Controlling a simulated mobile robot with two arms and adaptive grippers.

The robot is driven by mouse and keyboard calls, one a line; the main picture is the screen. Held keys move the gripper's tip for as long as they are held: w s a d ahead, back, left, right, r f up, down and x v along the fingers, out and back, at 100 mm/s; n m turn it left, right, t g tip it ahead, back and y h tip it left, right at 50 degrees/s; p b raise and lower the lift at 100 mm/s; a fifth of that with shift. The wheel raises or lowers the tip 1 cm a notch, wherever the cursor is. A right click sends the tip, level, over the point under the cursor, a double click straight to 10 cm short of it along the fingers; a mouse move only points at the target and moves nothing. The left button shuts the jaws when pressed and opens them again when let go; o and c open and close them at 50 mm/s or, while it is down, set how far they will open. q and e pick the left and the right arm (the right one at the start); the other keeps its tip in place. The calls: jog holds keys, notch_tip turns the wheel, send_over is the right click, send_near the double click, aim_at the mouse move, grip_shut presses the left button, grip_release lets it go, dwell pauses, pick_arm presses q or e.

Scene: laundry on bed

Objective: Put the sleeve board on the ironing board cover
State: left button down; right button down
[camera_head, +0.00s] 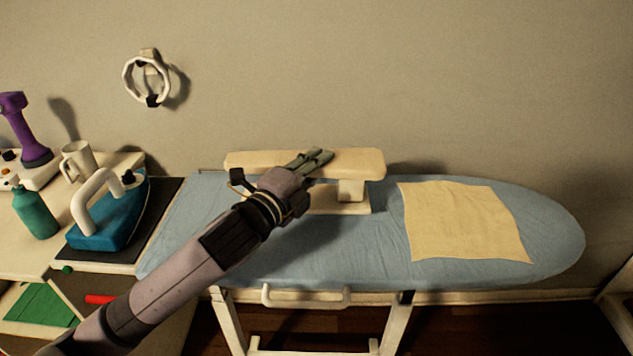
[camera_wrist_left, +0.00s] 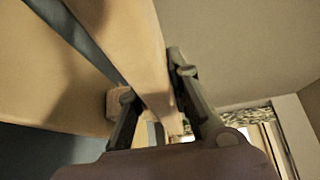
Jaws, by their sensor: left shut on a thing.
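The sleeve board (camera_head: 360,163) is a cream padded board on a short foot. In the head view it is at the back of the blue ironing board cover (camera_head: 365,240), level and upright. I cannot tell whether its foot touches the cover. My left gripper (camera_head: 318,155) reaches over the sleeve board's top from the front left and is shut on it. In the left wrist view, the fingers (camera_wrist_left: 155,95) sit on either side of the sleeve board's pale padded part (camera_wrist_left: 125,40). My right gripper is not in view.
A yellow cloth (camera_head: 465,220) lies flat on the cover to the right. A blue iron (camera_head: 110,215), a green bottle (camera_head: 36,212) and a white mug (camera_head: 77,160) stand at the left. A white ring (camera_head: 128,78) hangs on the wall. The cover's front middle is clear.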

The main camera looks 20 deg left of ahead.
aim_at(316, 199)
pick_arm(q)
notch_tip(316, 199, down, 4)
jog(key=shift+r+b, duration=0.1)
jog(key=shift+b, duration=0.2)
jog(key=shift+f, duration=0.25)
jog(key=c, duration=1.8)
grip_release()
jog(key=o, duration=0.3)
